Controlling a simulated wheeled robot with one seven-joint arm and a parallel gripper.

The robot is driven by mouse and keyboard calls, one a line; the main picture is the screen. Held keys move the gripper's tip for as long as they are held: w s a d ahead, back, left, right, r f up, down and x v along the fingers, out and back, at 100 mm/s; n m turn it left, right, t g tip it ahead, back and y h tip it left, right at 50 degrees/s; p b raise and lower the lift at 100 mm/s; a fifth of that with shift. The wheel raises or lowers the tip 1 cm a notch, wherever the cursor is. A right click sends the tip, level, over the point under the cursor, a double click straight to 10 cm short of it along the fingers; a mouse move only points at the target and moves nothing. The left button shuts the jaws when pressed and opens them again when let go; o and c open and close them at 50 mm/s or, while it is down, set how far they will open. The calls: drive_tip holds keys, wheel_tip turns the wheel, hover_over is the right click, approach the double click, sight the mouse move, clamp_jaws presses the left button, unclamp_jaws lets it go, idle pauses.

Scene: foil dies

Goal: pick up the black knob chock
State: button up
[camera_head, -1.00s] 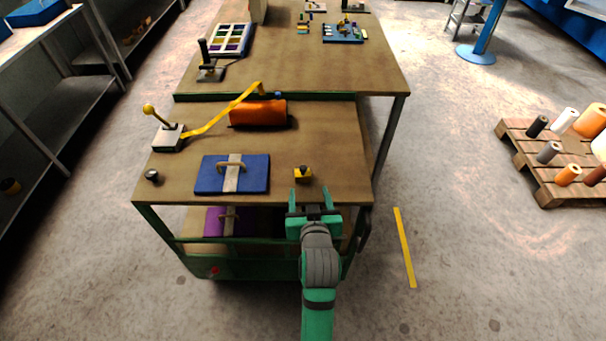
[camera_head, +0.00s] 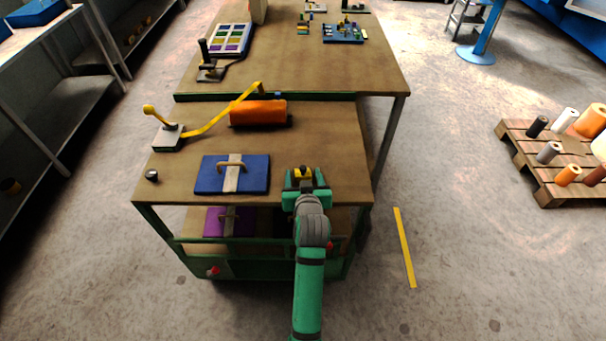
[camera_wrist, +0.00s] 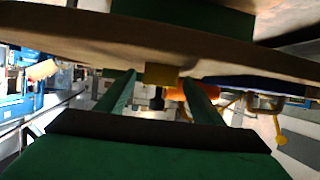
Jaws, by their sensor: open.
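The black knob chock is a small yellow block with a black knob on top (camera_head: 303,172). It stands near the front right of the closer brown table top (camera_head: 330,140), partly hidden by my gripper (camera_head: 305,175). My gripper is open, with one green finger on each side of the chock. The wrist view appears upside down; there the yellow block (camera_wrist: 161,75) and its dark knob (camera_wrist: 157,100) show between the two fingers, with gaps on both sides. Whether the fingertips reach fully past the block I cannot tell.
Left of my gripper lies a blue plate with a handle (camera_head: 205,177). Farther left is a small black round piece (camera_head: 151,176). Behind are an orange cylinder (camera_head: 258,112) and a yellow-knobbed lever on a grey base (camera_head: 167,140). The table right of the chock is clear.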

drive_tip(key=shift+w+f, duration=0.25)
drive_tip(key=shift+w, duration=0.4)
drive_tip(key=shift+c, duration=0.6)
drive_tip(key=c, duration=1)
drive_tip(key=shift+c, duration=0.3)
drive_tip(key=shift+r, duration=0.1)
